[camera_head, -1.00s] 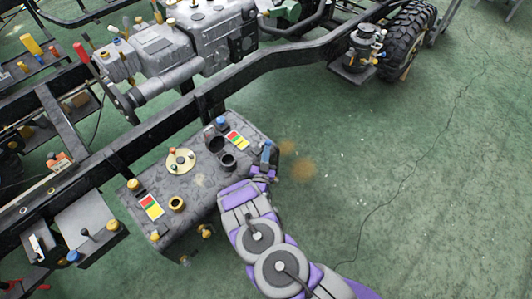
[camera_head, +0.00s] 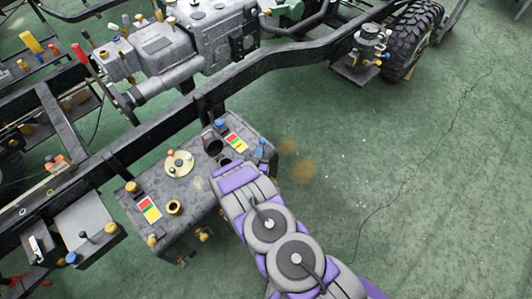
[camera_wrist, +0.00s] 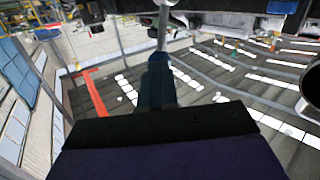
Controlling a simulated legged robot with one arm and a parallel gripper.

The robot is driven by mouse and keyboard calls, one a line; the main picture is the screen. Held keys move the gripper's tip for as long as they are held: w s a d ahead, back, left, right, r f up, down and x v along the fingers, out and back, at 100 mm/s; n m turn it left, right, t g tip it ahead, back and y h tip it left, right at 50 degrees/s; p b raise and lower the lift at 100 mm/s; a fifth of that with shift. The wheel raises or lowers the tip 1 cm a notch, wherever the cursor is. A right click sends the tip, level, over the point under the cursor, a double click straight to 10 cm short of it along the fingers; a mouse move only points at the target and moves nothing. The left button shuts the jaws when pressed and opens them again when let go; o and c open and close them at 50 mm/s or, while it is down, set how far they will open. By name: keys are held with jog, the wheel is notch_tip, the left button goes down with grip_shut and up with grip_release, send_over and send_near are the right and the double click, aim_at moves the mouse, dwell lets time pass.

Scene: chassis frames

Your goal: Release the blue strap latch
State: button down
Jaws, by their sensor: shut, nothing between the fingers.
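A small blue piece (camera_head: 261,148), which looks like the strap latch, stands at the right end of a dark grey tank box (camera_head: 195,210) fixed to the chassis frame. My arm covers the parts just below it in the head view. My gripper (camera_wrist: 158,60) shows in the wrist view as narrow dark blue fingers, shut and empty. A pale grey rod appears just beyond the fingertips; I cannot tell whether they touch it. In the head view the fingers are hidden by my arm, so their distance from the blue piece is unclear.
The tank top carries a blue cap (camera_head: 221,124), a round cream plate (camera_head: 179,163) and coloured labels (camera_head: 149,209). The black frame rail (camera_head: 150,133) runs behind it. A wheel (camera_head: 410,38) stands at upper right. The green floor to the right is clear.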

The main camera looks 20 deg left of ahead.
jog(key=a+n+g, duration=0.1)
jog(key=w+a+n+g+h+p, duration=0.1)
jog(key=a+r+n, duration=0.1)
jog(key=a, duration=0.1)
jog(key=shift+w+n+g+h+p, duration=0.25)
jog(key=shift+n+g+h+p, duration=0.1)
jog(key=shift+n+g+h, duration=0.05)
jog(key=shift+d+r+p, duration=0.2)
jog(key=shift+r+p, duration=0.1)
jog(key=shift+r, duration=0.55)
jog(key=shift+a, duration=0.1)
